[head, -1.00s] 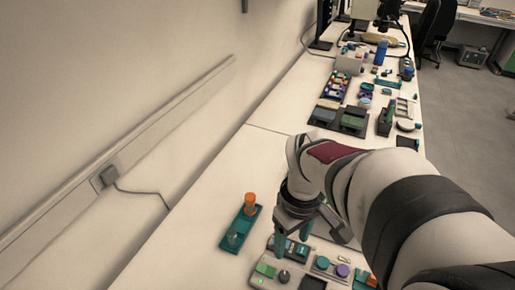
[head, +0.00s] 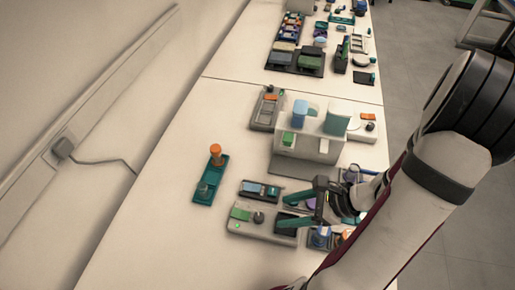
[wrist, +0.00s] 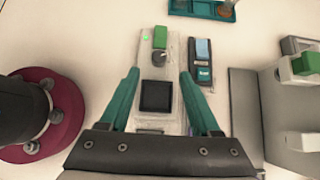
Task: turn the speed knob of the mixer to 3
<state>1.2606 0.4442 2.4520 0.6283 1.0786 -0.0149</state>
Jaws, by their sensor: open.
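The mixer (head: 262,229) appears to be the long pale unit on the bench, with a green switch (head: 240,213), a small grey knob (head: 258,217) and a dark square (head: 287,225). In the wrist view the knob (wrist: 159,55) sits between the green switch (wrist: 160,36) and the dark square (wrist: 157,96). A green lamp is lit. My gripper (head: 283,210) is open. In the wrist view its teal fingers (wrist: 160,74) stand apart on either side of the dark square, their tips pointing towards the knob. Nothing is held. The knob's setting is too small to read.
A narrow unit with a blue display (wrist: 203,50) lies close beside the mixer. A teal tray (head: 204,192) with an orange-topped item stands to the left. A pale machine (head: 307,145) stands behind. Bare bench lies at the front left.

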